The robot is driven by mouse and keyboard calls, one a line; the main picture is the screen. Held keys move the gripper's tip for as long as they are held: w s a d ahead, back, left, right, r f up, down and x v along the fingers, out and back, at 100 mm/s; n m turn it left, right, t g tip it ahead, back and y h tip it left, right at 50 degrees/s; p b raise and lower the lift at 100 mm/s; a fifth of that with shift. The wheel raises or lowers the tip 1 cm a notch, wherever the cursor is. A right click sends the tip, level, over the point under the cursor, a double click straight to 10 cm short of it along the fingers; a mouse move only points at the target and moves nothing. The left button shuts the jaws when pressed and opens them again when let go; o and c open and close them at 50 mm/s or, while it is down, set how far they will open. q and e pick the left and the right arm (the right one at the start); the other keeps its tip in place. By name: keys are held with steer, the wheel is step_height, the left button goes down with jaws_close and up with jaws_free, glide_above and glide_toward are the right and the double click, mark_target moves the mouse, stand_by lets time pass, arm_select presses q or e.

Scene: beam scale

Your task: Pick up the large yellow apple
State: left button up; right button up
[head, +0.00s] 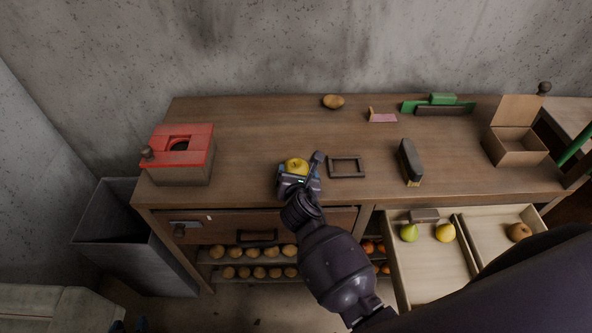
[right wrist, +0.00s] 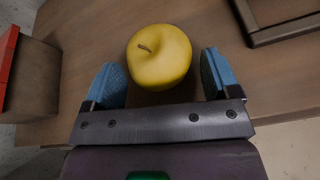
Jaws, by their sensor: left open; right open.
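The large yellow apple (head: 297,165) rests near the front edge of the wooden table, left of a small dark frame. In the right wrist view the apple (right wrist: 160,56) shows its stem and sits between the two blue finger pads. My right gripper (head: 299,174) is open around the apple, one finger on each side, with a small gap showing beside it in the wrist view (right wrist: 163,76). My left gripper (head: 130,326) is only just visible at the bottom edge, low and left, with its blue fingertips apart.
A red-topped box (head: 184,158) stands on the table's left. The dark frame (head: 346,167), a brush (head: 410,162) and an open cardboard box (head: 514,147) stand to the right. A potato (head: 333,101) lies at the back. An open drawer (head: 430,281) holds fruit.

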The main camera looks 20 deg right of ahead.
steer(key=shift+x, duration=1.45)
steer(key=shift+r, duration=0.1)
steer(key=c, duration=0.8)
steer(key=shift+o, duration=0.2)
